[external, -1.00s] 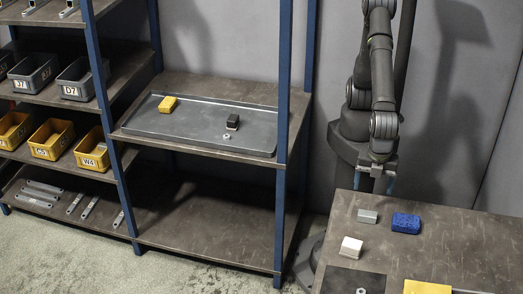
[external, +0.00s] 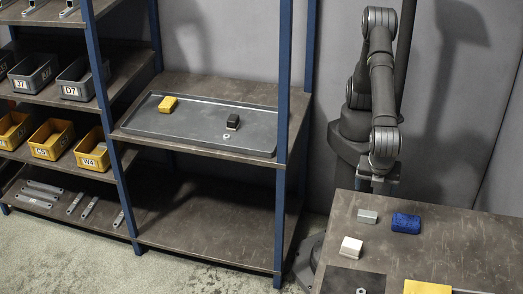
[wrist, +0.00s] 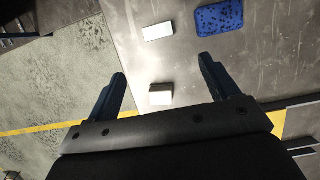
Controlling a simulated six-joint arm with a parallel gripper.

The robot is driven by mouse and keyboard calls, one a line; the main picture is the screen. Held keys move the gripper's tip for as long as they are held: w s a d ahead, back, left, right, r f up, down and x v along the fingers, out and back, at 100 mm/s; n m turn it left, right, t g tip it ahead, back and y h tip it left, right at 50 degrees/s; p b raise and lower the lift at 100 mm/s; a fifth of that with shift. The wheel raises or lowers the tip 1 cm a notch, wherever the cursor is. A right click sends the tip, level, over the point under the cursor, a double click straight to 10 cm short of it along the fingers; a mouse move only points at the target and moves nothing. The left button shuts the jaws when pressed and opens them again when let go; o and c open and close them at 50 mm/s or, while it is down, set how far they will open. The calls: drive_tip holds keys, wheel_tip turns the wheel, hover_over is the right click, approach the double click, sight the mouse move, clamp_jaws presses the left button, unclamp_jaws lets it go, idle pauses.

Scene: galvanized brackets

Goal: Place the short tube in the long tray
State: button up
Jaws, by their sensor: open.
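The long tray (external: 190,125) is a shallow grey metal tray on the middle shelf. It holds a yellow block, a small black block and a small ring-shaped metal piece. I cannot make out for certain which thing is the short tube. A small pale ring-like piece (external: 361,291) lies on a dark mat at the bottom edge of the external view; it is too small to identify. My gripper (external: 377,188) is beside the back-left of the table in that view.
On the table are a grey block (external: 367,216), a blue sponge (external: 406,223), a white block (external: 351,247) and a yellow sheet (external: 427,287). Blue shelf posts (external: 283,140) frame the tray's shelf. Grey and yellow bins (external: 52,138) stand at left. The shelf below the tray is empty.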

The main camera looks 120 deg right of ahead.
hover_over(368, 214)
drive_tip(key=a, duration=0.1)
drive_tip(key=shift+g+h, duration=0.3)
drive_tip(key=f, duration=0.6)
drive_tip(key=w+f, duration=0.1)
drive_tip(key=f, duration=0.3)
drive_tip(key=shift+a, duration=0.2)
drive_tip(key=shift+w+x, duration=0.2)
drive_tip(key=shift+x, duration=1.15)
drive_tip(key=shift+w+x, duration=0.2)
drive_tip(key=shift+x, duration=1.15)
drive_tip(key=shift+a+f, duration=0.15)
drive_tip(key=c, duration=1.2)
drive_tip(key=shift+o, duration=0.2)
